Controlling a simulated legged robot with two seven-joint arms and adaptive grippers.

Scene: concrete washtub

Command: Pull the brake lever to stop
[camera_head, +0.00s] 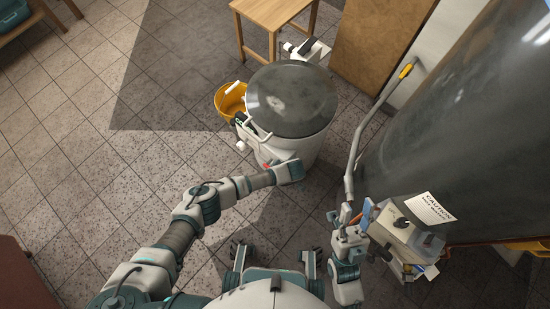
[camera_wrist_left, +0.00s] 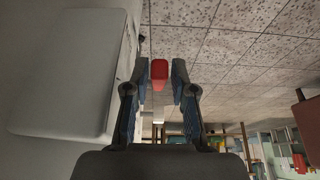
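A red handle tip (camera_wrist_left: 159,75), which looks like the brake lever, stands between the two fingers of my left gripper (camera_wrist_left: 159,78) in the left wrist view. The fingers are apart, with a gap on each side of it. In the head view a small red part (camera_head: 267,165) shows at the front of the white tub (camera_head: 310,150), beside my left wrist; the left fingers are hidden there. My right gripper (camera_head: 351,218) is at the lower right, by the grey pipe's lower end. I cannot tell whether it is shut or touches the pipe.
The tub has a dark round top (camera_head: 290,98). A yellow bucket (camera_head: 230,100) stands left of it, a wooden table (camera_head: 272,15) behind. A grey pipe with a yellow tip (camera_head: 407,70), a control box (camera_head: 405,228) and a large dark tank (camera_head: 475,130) fill the right. Tiled floor is free at left.

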